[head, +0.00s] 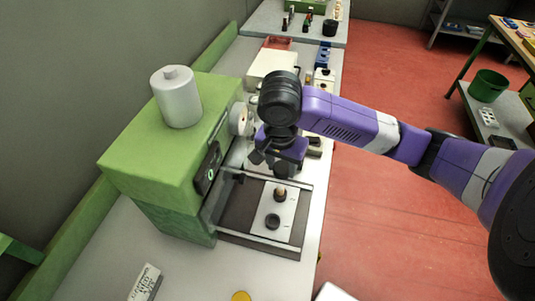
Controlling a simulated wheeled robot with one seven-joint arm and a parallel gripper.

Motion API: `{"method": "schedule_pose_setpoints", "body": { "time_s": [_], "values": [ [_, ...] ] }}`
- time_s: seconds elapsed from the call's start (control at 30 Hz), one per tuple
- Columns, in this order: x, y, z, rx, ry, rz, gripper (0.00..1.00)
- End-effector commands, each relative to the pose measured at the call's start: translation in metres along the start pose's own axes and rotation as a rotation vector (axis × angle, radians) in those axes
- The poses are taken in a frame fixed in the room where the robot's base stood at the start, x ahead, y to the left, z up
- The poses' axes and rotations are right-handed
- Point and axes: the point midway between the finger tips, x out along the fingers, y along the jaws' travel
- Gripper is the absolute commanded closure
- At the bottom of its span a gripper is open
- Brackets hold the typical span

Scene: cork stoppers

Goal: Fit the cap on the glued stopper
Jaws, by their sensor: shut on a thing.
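My gripper (281,171) points down over the back of a pale plate (290,224) in front of the green machine. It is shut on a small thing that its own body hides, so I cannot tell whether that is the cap. A small tan stopper (280,190) with a dark base stands upright on the plate, just below my gripper in the picture. I cannot tell the gap between them. A dark round piece (272,221) is on the plate nearer the front; I cannot tell whether it is a cap or an empty holder.
The green machine (168,150) with a grey cylinder (177,97) on top stands left of the plate. A rail frame (258,243) surrounds the plate. A white box (273,64) and small items are farther back. A printed card (145,283) lies at the front left. Red floor is open at right.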

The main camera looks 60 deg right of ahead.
Motion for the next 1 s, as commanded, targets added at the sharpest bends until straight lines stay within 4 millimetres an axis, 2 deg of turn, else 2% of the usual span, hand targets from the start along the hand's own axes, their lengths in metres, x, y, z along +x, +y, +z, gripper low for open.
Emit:
{"method": "schedule_pose_setpoints", "body": {
  "time_s": [0.27,0.8,1.0],
  "values": [
    [0.012,0.000,0.002,0.001,0.001,0.001,0.95],
    [0.055,0.000,0.008,0.000,0.002,0.000,0.95],
    [0.064,0.000,0.009,0.001,0.000,0.000,0.95]
  ]
}}
